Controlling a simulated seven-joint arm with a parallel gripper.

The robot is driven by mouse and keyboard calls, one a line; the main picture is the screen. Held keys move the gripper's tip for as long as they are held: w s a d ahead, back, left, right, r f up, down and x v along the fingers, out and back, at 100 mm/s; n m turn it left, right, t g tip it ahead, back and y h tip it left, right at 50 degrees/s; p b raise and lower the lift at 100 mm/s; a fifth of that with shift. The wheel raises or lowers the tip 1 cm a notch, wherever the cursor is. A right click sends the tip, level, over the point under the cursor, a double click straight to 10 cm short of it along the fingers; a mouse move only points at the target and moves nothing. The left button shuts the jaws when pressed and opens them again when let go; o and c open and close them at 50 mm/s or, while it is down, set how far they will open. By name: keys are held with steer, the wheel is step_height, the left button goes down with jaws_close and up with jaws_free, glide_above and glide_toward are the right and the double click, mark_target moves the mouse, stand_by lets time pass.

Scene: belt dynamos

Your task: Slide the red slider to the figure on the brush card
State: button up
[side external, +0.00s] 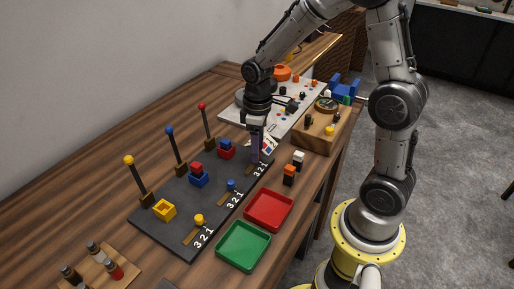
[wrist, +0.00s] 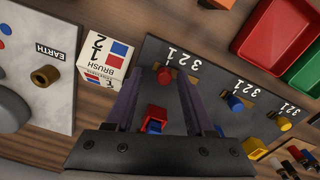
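The red slider (wrist: 164,75) shows in the wrist view between the tips of my gripper (wrist: 160,75), towards the left end of its strip, beside a printed 3-2-1 scale (wrist: 182,58). I cannot tell exactly which figure it stands against. My gripper (side external: 256,156) hides the slider in the side view. Its fingers are apart, with gaps to the slider visible in the wrist view. The white brush card (wrist: 104,60) stands left of the fingers and bears a red square, a blue square and the figures 1 and 2. It also shows behind the gripper in the side view (side external: 268,146).
The dark board (side external: 150,236) also carries a blue slider (side external: 231,184), a yellow slider (side external: 199,219), coloured blocks and three ball-topped rods. Red (side external: 269,209) and green (side external: 243,246) trays lie in front. A grey panel (wrist: 50,25) with a brass post lies beyond the card.

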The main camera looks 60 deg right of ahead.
step_height(320, 180, up, 14)
stand_by(0.7)
steer(key=shift+f, duration=0.1)
